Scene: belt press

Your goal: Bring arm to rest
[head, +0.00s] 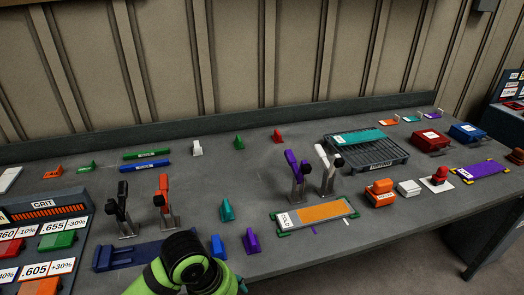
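One of my arms, green and black, rises from the bottom edge left of centre in the head view. Its dark rounded joint covers part of the bench front and the right end of a dark blue base plate (118,257). No fingertips of my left gripper show. My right gripper is out of the picture. The grey bench (265,185) runs across the view.
Upright levers stand close by: black (122,205), orange (164,200), purple (296,172) and white (325,168). An orange-topped plate (325,211) lies near the front edge. A dark tray (370,153) sits behind it. A grit rack (45,215) is at left.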

